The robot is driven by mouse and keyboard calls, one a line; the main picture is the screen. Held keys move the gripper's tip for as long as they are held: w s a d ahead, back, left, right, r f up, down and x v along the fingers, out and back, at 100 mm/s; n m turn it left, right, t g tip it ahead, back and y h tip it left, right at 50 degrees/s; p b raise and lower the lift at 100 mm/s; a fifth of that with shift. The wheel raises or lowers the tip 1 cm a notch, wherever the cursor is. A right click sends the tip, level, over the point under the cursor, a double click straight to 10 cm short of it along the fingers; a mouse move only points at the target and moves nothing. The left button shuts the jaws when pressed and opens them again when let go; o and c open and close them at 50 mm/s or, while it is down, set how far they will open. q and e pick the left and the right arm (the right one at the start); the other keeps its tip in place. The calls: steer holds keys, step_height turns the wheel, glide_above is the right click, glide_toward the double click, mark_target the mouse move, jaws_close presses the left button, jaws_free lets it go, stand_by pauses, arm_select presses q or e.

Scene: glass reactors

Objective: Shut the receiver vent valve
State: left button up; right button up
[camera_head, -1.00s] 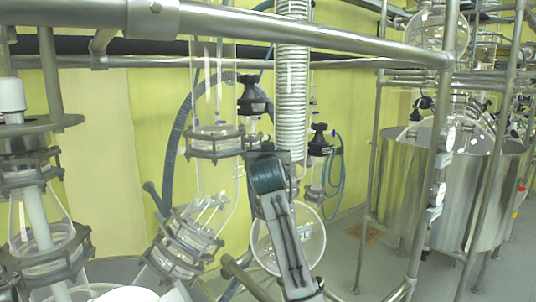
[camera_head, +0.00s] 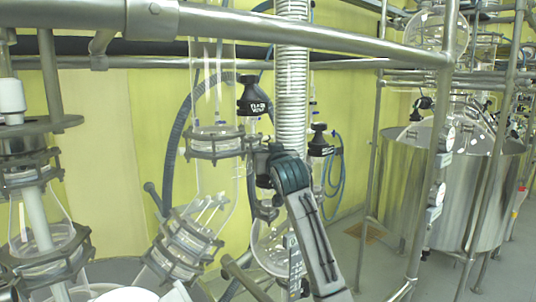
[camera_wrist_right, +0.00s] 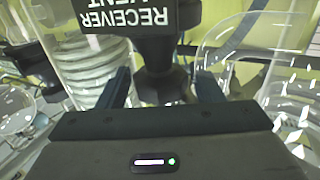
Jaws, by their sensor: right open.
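The receiver vent valve (camera_wrist_right: 155,40) fills the upper middle of the right wrist view, a black body with a white-lettered RECEIVER VENT label that appears upside down. The black valve (camera_head: 253,93) left of the white coil in the head view appears to be the same one; its label is too small to read surely. My right gripper (camera_wrist_right: 163,88) is open, with one dark finger on each side of the valve's lower black part; contact cannot be told. In the head view its wrist hides much of the jaws. My left gripper is not in view.
A white coil (camera_head: 291,90) stands just right of the valve. A glass column (camera_head: 213,85) with a metal clamp is close on the left. Another black valve (camera_head: 319,138) is right of the coil. A steel rail (camera_head: 300,32) crosses in front, above.

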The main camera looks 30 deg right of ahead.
steer(key=shift+d+n+t+y, duration=0.15)
steer(key=shift+n+t+y, duration=0.15)
steer(key=shift+n+y, duration=1.55)
steer(key=shift+y, duration=0.75)
steer(key=shift+n+y, duration=0.85)
steer(key=shift+y, duration=0.75)
steer(key=shift+a, duration=0.2)
steer(key=c, duration=0.8)
steer(key=shift+o, duration=0.2)
steer(key=shift+a+m+h, duration=0.1)
steer(key=shift+m+h, duration=1)
steer(key=shift+h, duration=0.65)
steer(key=shift+m+h, duration=1.1)
steer(key=shift+h, duration=0.65)
steer(key=shift+m+g+h, duration=0.65)
steer(key=shift+m+h, duration=0.35)
steer(key=shift+h, duration=0.45)
steer(key=shift+m+g+h, duration=0.65)
steer(key=shift+m+h, duration=0.35)
steer(key=shift+h, duration=0.45)
steer(key=o, duration=0.8)
steer(key=shift+c, duration=0.2)
